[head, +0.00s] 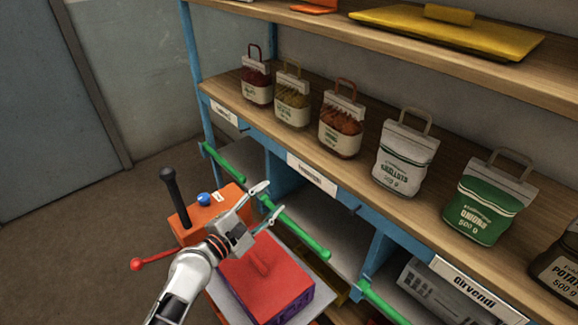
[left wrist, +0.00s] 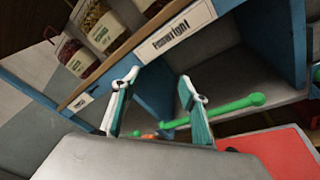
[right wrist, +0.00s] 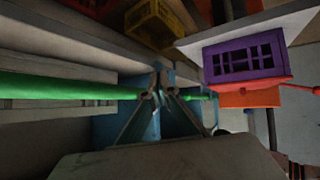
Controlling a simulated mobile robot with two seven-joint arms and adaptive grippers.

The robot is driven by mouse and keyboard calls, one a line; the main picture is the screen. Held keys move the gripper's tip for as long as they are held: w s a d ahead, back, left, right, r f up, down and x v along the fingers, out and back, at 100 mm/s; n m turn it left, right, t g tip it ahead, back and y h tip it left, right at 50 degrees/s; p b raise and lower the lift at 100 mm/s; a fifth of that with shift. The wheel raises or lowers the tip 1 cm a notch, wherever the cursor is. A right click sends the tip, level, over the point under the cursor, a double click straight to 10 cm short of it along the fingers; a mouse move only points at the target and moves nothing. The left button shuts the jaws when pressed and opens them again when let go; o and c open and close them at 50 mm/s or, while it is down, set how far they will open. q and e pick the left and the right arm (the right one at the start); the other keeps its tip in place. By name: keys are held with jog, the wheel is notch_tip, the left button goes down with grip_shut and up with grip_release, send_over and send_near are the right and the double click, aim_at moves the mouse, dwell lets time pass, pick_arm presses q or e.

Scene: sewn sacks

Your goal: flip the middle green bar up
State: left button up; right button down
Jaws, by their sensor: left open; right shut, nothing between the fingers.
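The middle green bar (head: 300,230) runs along the front of the shelf's lower bay, below the label strip. My left gripper (head: 268,198) is open at the bar's left end, one finger beside the bar. In the left wrist view the middle bar (left wrist: 230,106) passes behind the right finger and ends in a round knob; I cannot tell whether they touch. My right gripper (right wrist: 157,82) is outside the head view. It is shut and empty. A large green bar (right wrist: 60,88) lies to its left in the right wrist view; which one is unclear.
Other green bars lie to the left (head: 222,162) and right (head: 385,302). A red-topped purple crate (head: 265,275) and an orange box (head: 205,212) with a black lever are close to my left arm. Several sacks stand on the wooden shelf (head: 355,185) above.

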pick_arm(q)
jog(key=shift+w+d+r+n+h, duration=0.1)
jog(key=shift+w+d+r+n, duration=0.25)
jog(key=shift+w+d+r, duration=0.7)
jog(key=shift+w+d+r+n+h, duration=0.1)
jog(key=shift+w+d+n, duration=0.45)
jog(key=shift+w, duration=1.1)
jog(key=shift+w+d+r+n+h, duration=0.15)
jog(key=shift+w+d+r, duration=0.35)
jog(key=shift+w+d, duration=0.7)
jog(key=shift+w+a, duration=0.1)
jog(key=shift+a, duration=0.1)
grip_shut()
grip_release()
jog(key=v, duration=1.2)
